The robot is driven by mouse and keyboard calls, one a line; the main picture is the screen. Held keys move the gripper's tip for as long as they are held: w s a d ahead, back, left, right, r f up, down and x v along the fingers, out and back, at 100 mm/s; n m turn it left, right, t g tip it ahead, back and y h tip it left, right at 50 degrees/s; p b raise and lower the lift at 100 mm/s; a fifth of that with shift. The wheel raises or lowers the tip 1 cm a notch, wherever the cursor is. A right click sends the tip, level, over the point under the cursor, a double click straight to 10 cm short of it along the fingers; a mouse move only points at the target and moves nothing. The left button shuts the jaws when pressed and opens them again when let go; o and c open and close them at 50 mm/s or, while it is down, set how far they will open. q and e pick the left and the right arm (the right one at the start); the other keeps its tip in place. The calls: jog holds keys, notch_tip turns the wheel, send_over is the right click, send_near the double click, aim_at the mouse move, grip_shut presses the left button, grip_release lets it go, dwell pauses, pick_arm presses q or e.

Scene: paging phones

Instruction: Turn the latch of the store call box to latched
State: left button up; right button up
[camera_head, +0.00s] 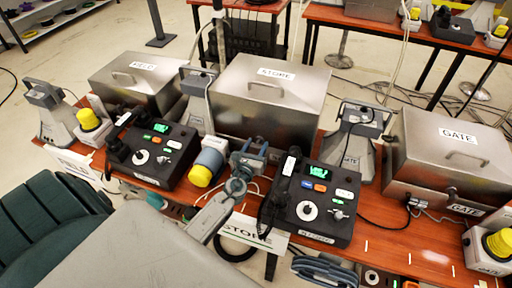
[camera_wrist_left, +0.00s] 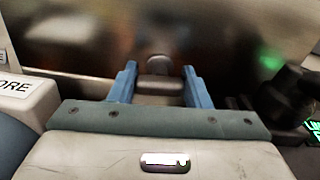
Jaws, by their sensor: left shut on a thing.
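The store call box (camera_head: 290,100) is a steel box with a handle and a STORE label on its lid, at the back middle of the table. My left gripper (camera_head: 250,150) is at its front face, low down. In the left wrist view the two blue fingers (camera_wrist_left: 158,88) are on either side of a small rounded grey latch (camera_wrist_left: 159,65) on the blurred steel front. The gripper is shut on this latch. Its turn angle is too blurred to tell, and the gripper hides it in the head view. My right gripper is not in view.
A black phone console (camera_head: 318,212) is right of my left gripper, and another (camera_head: 155,160) is to the left. The gate box (camera_head: 450,150) and grey horns (camera_head: 352,150) crowd the table. Cables run between them.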

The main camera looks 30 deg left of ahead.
pick_arm(q)
jog(key=n+b, duration=0.1)
jog(key=n, duration=0.2)
jog(key=shift+f+b, duration=0.15)
jog(key=shift+b, duration=0.2)
jog(key=n+b, duration=0.1)
jog(key=n, duration=0.1)
jog(key=shift+a+n, duration=0.1)
jog(key=shift+n, duration=0.3)
jog(key=n+b, duration=0.2)
jog(key=shift+f+n, duration=0.1)
jog(key=shift+n, duration=0.3)
jog(key=n+b, duration=0.2)
jog(key=n, duration=0.1)
jog(key=shift+n, duration=0.3)
jog(key=shift+n+b, duration=0.65)
jog(key=shift+n, duration=0.55)
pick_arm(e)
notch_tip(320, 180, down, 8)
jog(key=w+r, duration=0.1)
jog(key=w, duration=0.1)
pick_arm(q)
jog(key=shift+n, duration=0.3)
jog(key=shift+n+b, duration=0.65)
jog(key=shift+n, duration=0.35)
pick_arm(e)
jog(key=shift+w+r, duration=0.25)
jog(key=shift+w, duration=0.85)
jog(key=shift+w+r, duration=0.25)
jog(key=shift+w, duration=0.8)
